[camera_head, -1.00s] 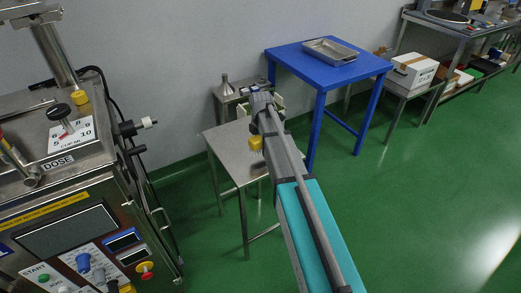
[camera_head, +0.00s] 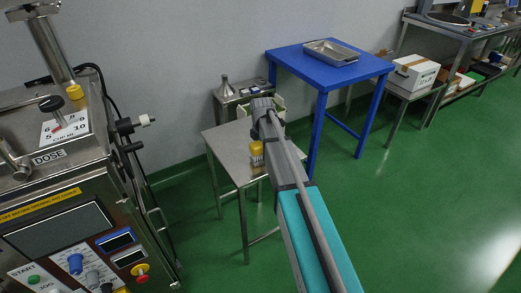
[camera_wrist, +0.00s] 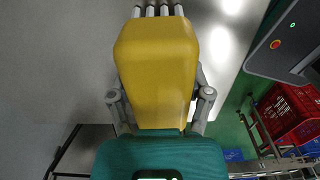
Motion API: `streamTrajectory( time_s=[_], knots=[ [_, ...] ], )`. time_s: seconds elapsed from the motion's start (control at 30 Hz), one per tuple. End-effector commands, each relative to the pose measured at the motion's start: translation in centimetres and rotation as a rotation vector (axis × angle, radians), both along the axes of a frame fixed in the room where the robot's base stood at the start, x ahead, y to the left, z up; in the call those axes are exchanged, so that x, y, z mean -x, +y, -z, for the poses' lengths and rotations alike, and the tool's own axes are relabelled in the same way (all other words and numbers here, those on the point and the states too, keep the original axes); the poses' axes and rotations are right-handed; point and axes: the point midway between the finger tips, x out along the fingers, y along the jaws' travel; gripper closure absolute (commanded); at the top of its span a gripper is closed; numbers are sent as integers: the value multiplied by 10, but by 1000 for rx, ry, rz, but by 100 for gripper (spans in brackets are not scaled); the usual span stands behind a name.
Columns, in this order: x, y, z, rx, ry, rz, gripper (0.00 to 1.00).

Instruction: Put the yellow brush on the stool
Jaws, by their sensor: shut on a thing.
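The yellow brush (camera_head: 256,154) is in my gripper (camera_wrist: 160,95), which is shut on it. In the wrist view the brush (camera_wrist: 157,62) fills the middle, with a finger on each side and pale rods at its top end. In the head view it shows just left of my arm, against the bare steel top of the stool (camera_head: 226,141). I cannot tell whether the brush touches the top. My arm hides the stool's right part and most of the gripper.
A blue table (camera_head: 300,62) with a metal tray (camera_head: 331,53) stands behind to the right. A small stand with a funnel (camera_head: 225,88) is behind the stool. The dosing machine (camera_head: 70,190) is at left. Green floor (camera_head: 430,190) is clear at right.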

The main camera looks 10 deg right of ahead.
Motion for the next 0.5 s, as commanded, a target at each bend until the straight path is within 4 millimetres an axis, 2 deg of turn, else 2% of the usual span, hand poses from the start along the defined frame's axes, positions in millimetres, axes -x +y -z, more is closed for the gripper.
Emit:
streamTrajectory(
  time_s=[0.3,0.33,0.5],
  knots=[
    [0,0,4,0,0,1,80],
    [0,-1,3,0,0,1,31],
    [0,-1,2,0,0,1,1]
  ],
)
